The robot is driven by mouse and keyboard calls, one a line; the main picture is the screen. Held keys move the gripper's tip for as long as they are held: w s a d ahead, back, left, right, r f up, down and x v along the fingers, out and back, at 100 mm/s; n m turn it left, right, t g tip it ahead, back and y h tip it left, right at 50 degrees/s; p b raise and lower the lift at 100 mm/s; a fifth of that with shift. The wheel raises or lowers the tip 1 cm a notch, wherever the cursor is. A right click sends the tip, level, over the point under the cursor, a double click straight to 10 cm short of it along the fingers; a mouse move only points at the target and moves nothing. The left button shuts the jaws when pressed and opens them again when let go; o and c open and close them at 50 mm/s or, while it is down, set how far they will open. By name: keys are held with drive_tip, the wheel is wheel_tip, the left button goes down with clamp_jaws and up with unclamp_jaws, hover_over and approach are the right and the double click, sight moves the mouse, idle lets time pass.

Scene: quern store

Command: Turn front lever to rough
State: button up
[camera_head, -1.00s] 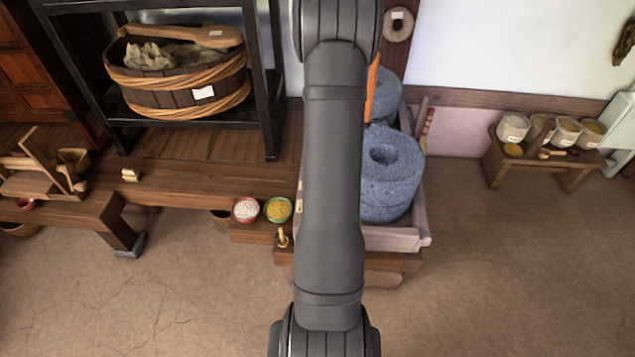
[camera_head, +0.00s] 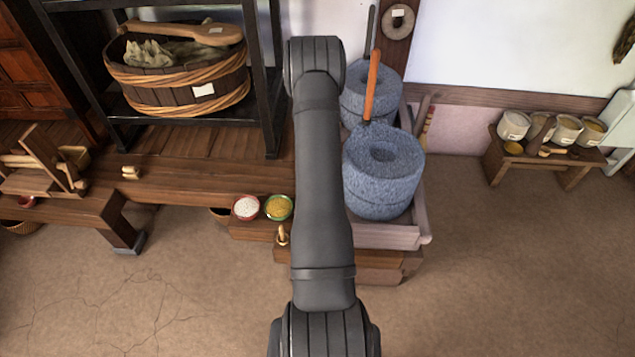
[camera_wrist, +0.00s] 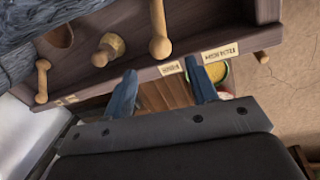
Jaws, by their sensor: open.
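In the wrist view, a wooden lever with a rounded end (camera_wrist: 159,30) stands out from the dark wooden side of the quern's trough (camera_wrist: 205,28). Two pale labels, (camera_wrist: 170,68) and (camera_wrist: 220,52), sit on the edge below and right of it; their writing is too small to read surely. A similar lever (camera_wrist: 42,82) is at the far left, with a round knob (camera_wrist: 108,48) between. I take the lever by the bowl end as the front one. My gripper (camera_wrist: 162,84) is open and empty, its blue fingers below this lever, apart from it. The head view hides gripper and levers behind my arm.
Blue-grey millstones (camera_head: 383,170) stand in the trough, with an orange handle (camera_head: 371,85) upright behind. Bowls of white (camera_head: 246,207) and yellow (camera_head: 278,207) grain stand left of my arm. A small bench with jars (camera_head: 545,150) is at right.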

drive_tip(key=f, duration=0.3)
drive_tip(key=w+f, duration=0.1)
drive_tip(key=f, duration=0.4)
drive_tip(key=shift+w+d+f, duration=0.15)
drive_tip(key=shift+w+f, duration=0.2)
drive_tip(key=shift+f, duration=0.05)
drive_tip(key=shift+c, duration=0.4)
clamp_jaws()
